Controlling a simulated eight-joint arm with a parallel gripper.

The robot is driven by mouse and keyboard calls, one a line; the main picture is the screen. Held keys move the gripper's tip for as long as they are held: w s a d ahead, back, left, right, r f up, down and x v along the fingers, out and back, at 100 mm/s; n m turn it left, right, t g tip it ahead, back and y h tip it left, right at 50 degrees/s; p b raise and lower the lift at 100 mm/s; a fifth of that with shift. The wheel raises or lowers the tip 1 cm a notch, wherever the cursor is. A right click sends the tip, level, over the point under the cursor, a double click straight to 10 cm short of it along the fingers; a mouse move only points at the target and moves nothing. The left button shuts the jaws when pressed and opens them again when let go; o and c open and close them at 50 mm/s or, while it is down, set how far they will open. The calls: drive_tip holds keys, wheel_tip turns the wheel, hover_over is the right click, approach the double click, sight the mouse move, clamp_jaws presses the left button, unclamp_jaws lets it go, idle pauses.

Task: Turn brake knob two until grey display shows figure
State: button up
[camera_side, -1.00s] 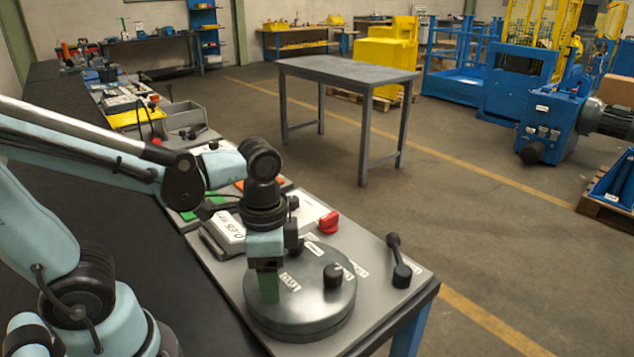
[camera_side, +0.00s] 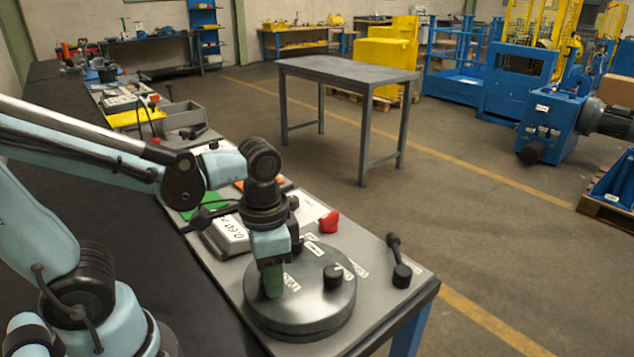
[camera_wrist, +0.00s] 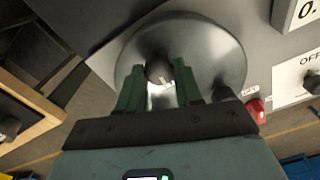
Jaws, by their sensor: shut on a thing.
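My gripper (camera_side: 272,292) points down over the round dark disc (camera_side: 318,318) on the grey panel. In the wrist view my gripper (camera_wrist: 160,82) has its green fingers closed on a dark knob (camera_wrist: 157,71) with a pale mark, near the middle of the disc (camera_wrist: 205,40). In the side view this knob is hidden behind the fingers. A second black knob (camera_side: 333,277) stands on the disc, clear of the fingers. The grey display (camera_side: 232,232) lies behind my gripper, its figure partly covered; it seems to begin "0.6". The wrist view shows only its edge (camera_wrist: 300,12), reading "0.".
A red knob (camera_side: 329,222) stands behind the disc. A black lever (camera_side: 399,262) stands near the panel's right edge. Small white labels lie around the disc, too small to read. Grey bins (camera_side: 184,116) and a yellow tray stand farther along the bench.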

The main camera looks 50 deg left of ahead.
drive_tip(key=n, duration=0.6)
drive_tip(key=shift+a, duration=0.1)
drive_tip(key=n, duration=0.6)
drive_tip(key=shift+s+n, duration=0.1)
drive_tip(key=shift+n, duration=0.3)
drive_tip(key=n, duration=1.1)
drive_tip(key=shift+s+n, duration=0.1)
drive_tip(key=shift+n, duration=0.3)
drive_tip(key=o, duration=1)
drive_tip(key=shift+o, duration=0.2)
wheel_tip(320, 180, up, 12)
